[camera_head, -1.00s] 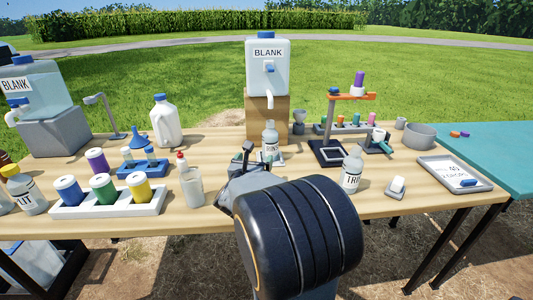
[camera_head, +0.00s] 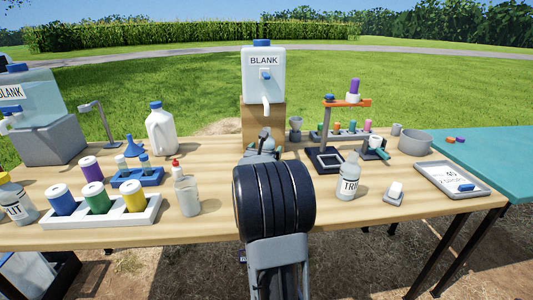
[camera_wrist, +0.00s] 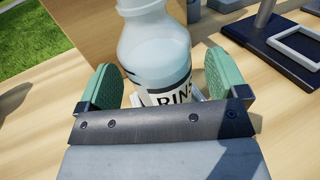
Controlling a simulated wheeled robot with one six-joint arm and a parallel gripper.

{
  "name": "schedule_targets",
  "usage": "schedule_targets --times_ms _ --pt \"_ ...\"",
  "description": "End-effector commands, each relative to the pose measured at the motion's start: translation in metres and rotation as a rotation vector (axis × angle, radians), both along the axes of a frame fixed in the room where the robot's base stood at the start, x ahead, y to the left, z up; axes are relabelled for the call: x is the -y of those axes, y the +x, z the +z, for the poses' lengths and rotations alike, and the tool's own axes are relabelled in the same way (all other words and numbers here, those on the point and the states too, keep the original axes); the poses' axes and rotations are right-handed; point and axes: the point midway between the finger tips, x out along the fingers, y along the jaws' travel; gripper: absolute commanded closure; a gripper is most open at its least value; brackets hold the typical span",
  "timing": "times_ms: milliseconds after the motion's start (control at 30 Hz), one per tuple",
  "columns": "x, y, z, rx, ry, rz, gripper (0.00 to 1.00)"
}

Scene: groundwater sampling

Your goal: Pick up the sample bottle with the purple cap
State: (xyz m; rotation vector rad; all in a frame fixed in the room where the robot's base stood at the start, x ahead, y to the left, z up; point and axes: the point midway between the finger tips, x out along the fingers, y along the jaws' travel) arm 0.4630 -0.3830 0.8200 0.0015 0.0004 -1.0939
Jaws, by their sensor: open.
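No bottle with a purple cap is clear to me. A purple cylinder with a white top (camera_head: 91,168) stands behind the rack at the left of the table. Another purple piece (camera_head: 354,87) sits upright in a white ring on the orange-armed stand. My gripper (camera_wrist: 160,90) is open in the wrist view. A clear bottle labelled RIN… (camera_wrist: 155,50) stands between its green-padded fingers, its top cut off by the frame. In the head view my arm hides that bottle and most of my gripper (camera_head: 262,146).
A white rack (camera_head: 100,217) holds blue, green and yellow cylinders. A bottle labelled TRI… (camera_head: 348,178), a white-capped block (camera_head: 394,193) and a grey tray (camera_head: 452,180) are to the right. The BLANK jug (camera_head: 263,75) stands on a wooden block behind my gripper.

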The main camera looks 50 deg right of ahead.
Motion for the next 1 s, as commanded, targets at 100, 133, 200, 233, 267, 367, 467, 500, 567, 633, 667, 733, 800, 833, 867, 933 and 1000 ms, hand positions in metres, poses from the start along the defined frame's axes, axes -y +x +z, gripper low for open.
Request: schedule_targets --times_ms 100,133,200,233,267,367,467,500,567,633,667,733,800,833,867,933,1000 --pt "0.0103 0.0057 -0.0002 0.000 -0.001 0.000 0.08" --pt "0.0119 0.0064 -0.0001 0.000 -0.001 0.000 0.08" --pt "0.0141 0.0076 0.0005 0.000 -0.001 0.001 0.08" --pt "0.0145 0.0078 0.0006 0.000 -0.001 0.001 0.08" --pt "0.0147 0.0079 0.0006 0.000 -0.001 0.001 0.08" --pt "0.0140 0.0080 0.0006 0.000 -0.001 0.001 0.08" --pt "0.0138 0.0079 0.0006 0.000 -0.001 0.001 0.11" --pt "0.0138 0.0079 0.0006 0.000 -0.001 0.001 0.15" --pt "0.0137 0.0079 0.0006 0.000 -0.001 0.001 0.21" --pt "0.0137 0.0079 0.0006 0.000 -0.001 0.001 0.28" --pt "0.0137 0.0079 0.0005 0.000 -0.001 0.001 0.31" --pt "0.0137 0.0079 0.0005 0.000 -0.001 0.001 0.37" --pt "0.0136 0.0078 0.0005 0.000 -0.001 0.001 0.44" --pt "0.0136 0.0078 0.0005 0.000 -0.001 0.001 0.47" --pt "0.0136 0.0078 0.0005 0.000 -0.001 0.001 0.50" --pt "0.0136 0.0078 0.0005 0.000 -0.001 0.001 0.56" --pt "0.0136 0.0078 0.0004 0.000 -0.001 0.001 0.63"
